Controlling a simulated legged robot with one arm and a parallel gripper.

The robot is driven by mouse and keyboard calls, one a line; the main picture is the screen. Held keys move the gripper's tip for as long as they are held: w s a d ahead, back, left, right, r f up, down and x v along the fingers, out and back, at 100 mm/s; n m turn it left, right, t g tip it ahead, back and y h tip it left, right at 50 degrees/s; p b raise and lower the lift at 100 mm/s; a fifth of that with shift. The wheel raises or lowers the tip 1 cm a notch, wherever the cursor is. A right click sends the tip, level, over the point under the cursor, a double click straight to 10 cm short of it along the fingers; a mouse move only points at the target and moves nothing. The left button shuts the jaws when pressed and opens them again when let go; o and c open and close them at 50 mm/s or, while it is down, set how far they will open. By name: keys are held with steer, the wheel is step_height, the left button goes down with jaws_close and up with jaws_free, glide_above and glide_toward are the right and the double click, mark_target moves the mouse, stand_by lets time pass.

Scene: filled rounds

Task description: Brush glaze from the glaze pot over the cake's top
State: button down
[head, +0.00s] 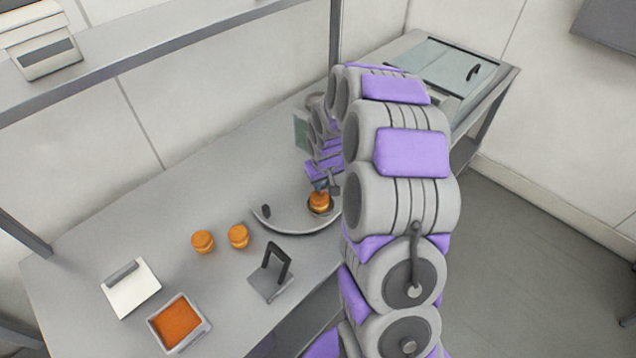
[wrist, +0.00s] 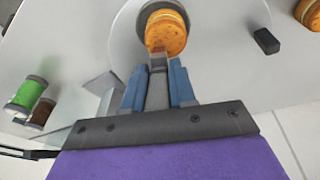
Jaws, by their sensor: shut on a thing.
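In the wrist view the cake (wrist: 163,30) is at top centre. My gripper (head: 320,182) is above the cake; in the wrist view its blue fingers (wrist: 157,88) are shut on a grey brush handle (wrist: 157,93).
Two more orange cakes (head: 203,241) (head: 238,236) stand left of the plate. A small black block (wrist: 266,41) sits at the plate's rim. A grey block with a black handle (head: 272,282) and a white board (head: 130,290) lie nearer. Green (wrist: 30,92) and brown (wrist: 42,112) cylinders show at left.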

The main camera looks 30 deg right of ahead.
steer(key=s+a+b, duration=0.1)
steer(key=s+a, duration=0.1)
steer(key=a, duration=0.1)
steer(key=shift+w+d+f+p, duration=0.1)
steer(key=shift+w+d+p, duration=0.15)
steer(key=shift+d, duration=0.85)
steer(key=shift+w+d+f+p, duration=0.1)
steer(key=shift+w+d+p, duration=0.1)
steer(key=shift+d, duration=0.85)
steer(key=shift+s+a+b, duration=0.15)
steer(key=shift+s+a, duration=0.15)
steer(key=shift+a, duration=0.2)
steer(key=shift+s+a+b, duration=0.15)
steer(key=shift+s+a, duration=0.1)
steer(key=shift+a, duration=0.2)
steer(key=shift+w+d+p, duration=0.15)
steer(key=shift+w+d, duration=0.15)
steer(key=shift+d, duration=0.25)
steer(key=shift+w+d+p, duration=0.15)
steer(key=shift+w+d, duration=0.15)
steer(key=shift+d, duration=0.25)
steer(key=s+a, duration=0.1)
steer(key=a, duration=0.1)
steer(key=s+a, duration=0.1)
steer(key=a, duration=0.1)
steer(key=shift+s+b, duration=0.35)
steer(key=shift+b, duration=0.05)
stand_by(0.8)
